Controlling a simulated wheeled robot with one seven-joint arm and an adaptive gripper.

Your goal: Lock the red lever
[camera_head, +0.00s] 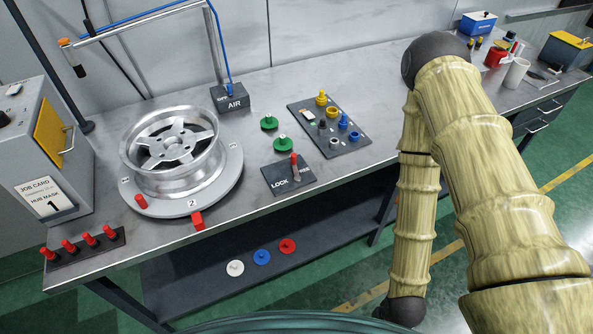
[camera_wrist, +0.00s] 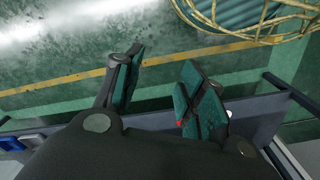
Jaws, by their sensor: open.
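The red lever (camera_head: 294,162) stands on a dark plate (camera_head: 278,184) near the front of the bench in the head view. The plate's left part reads LOCK. The lever is on its right part and partly covers the lettering there. My gripper (camera_wrist: 160,78) shows in the wrist view with its two dark green fingers apart and nothing between them. It points down over the green floor near the bench's edge, away from the lever. In the head view my arm hangs at the right and the gripper itself is not clearly seen. The lever is not recognizable in the wrist view.
A wheel rim (camera_head: 172,150) sits on a round plate (camera_head: 222,190) left of the lever. Two green knobs (camera_head: 283,143) and a dark parts tray (camera_head: 345,142) lie behind the lever. An AIR block (camera_head: 231,98) stands farther back. Bare bench lies right of the lever.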

